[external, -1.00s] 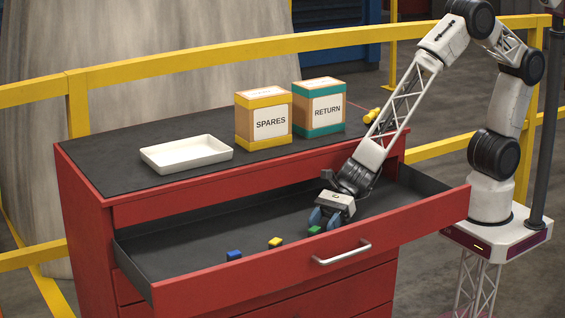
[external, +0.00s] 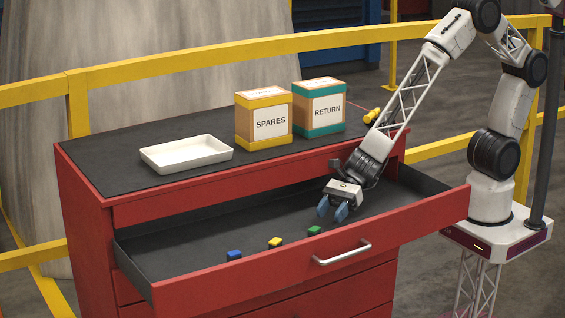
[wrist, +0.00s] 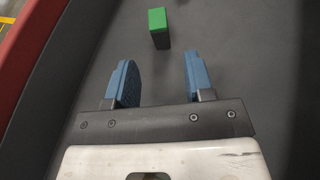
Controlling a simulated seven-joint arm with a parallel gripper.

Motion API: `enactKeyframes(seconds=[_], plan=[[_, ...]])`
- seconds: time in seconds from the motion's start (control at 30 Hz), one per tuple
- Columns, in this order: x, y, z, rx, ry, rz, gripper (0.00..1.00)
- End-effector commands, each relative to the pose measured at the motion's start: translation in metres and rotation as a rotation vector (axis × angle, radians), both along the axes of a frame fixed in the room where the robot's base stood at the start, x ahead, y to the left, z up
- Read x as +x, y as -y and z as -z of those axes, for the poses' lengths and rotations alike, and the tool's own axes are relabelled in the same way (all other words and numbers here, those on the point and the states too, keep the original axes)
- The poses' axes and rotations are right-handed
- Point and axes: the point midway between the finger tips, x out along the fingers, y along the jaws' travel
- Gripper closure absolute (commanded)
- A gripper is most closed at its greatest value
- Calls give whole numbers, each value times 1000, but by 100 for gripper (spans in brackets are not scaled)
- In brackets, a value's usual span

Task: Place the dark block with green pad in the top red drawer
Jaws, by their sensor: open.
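The dark block with green pad (external: 315,231) stands on the floor of the open top red drawer (external: 420,216), near its front wall. In the wrist view the block (wrist: 158,28) shows its green top and dark side, upright beyond the fingertips. My gripper (external: 332,212) is over the drawer, a little up and right of the block in the external view. Its two blue fingers (wrist: 158,75) are apart with nothing between them. The block is clear of both fingers.
A yellow-topped block (external: 275,242) and a blue-topped block (external: 234,255) also lie in the drawer. On the cabinet top stand a white tray (external: 187,160), a SPARES box (external: 263,118) and a RETURN box (external: 320,107). The drawer's rear floor is clear.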

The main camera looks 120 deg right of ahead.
Motion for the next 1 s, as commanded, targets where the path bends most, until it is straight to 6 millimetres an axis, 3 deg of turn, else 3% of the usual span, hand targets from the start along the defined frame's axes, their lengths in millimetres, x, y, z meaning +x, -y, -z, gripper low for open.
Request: enactKeyframes(seconds=[0.27,0.53,0.77,1.0], plan=[[-2,-2,-6,-16,9,-19,52],[-23,-21,-51,-163,76,-196,52],[-70,-46,-108,-400,179,-472,52],[-135,-63,-154,-665,281,-776,52]])
